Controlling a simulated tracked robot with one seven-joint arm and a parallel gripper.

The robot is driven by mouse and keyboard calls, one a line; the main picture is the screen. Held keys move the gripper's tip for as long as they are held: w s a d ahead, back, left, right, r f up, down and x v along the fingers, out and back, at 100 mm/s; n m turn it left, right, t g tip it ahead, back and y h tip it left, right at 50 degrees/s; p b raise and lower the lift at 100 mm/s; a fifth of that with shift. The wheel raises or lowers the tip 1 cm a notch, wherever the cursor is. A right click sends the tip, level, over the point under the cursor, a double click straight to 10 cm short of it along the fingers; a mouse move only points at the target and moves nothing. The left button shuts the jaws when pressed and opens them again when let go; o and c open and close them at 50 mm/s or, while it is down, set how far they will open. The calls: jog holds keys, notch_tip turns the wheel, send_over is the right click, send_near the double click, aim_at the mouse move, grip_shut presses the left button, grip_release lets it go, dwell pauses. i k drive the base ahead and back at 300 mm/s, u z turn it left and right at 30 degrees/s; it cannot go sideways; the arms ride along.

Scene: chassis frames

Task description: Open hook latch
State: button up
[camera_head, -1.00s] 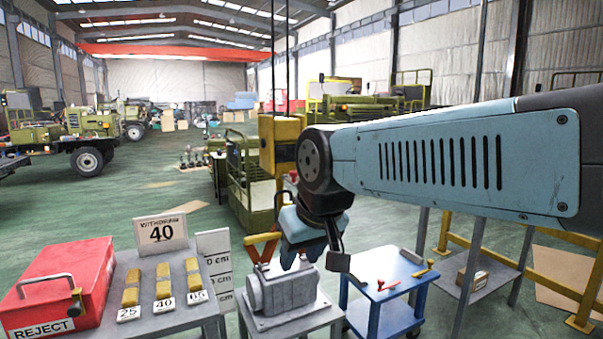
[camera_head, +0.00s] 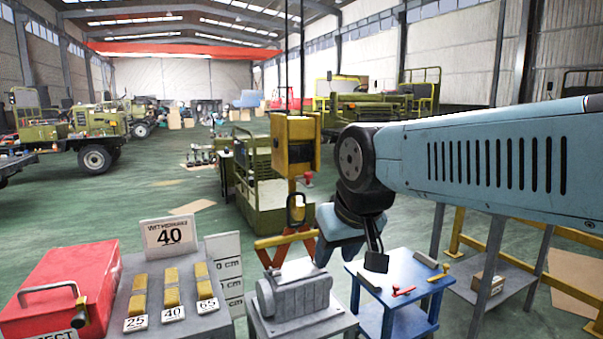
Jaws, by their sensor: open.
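A yellow hook block (camera_head: 296,146) hangs from thin lines near the middle of the view. Its dark hook (camera_head: 296,211) hangs below it, and a small red knob (camera_head: 308,178) sticks out on its right side. The latch itself is too small to make out. Orange straps (camera_head: 287,244) spread below the hook, above a grey motor-like casing (camera_head: 293,293). My gripper (camera_head: 348,262) points down, open and empty, to the right of the hook and straps. It appears apart from the hook, but the depth between them is hard to tell.
The casing stands on a grey table (camera_head: 310,326). A blue cart (camera_head: 410,272) with small tools stands to its right.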

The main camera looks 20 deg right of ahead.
aim_at(307, 182)
jog(key=i, duration=0.85)
jog(key=u, duration=0.05)
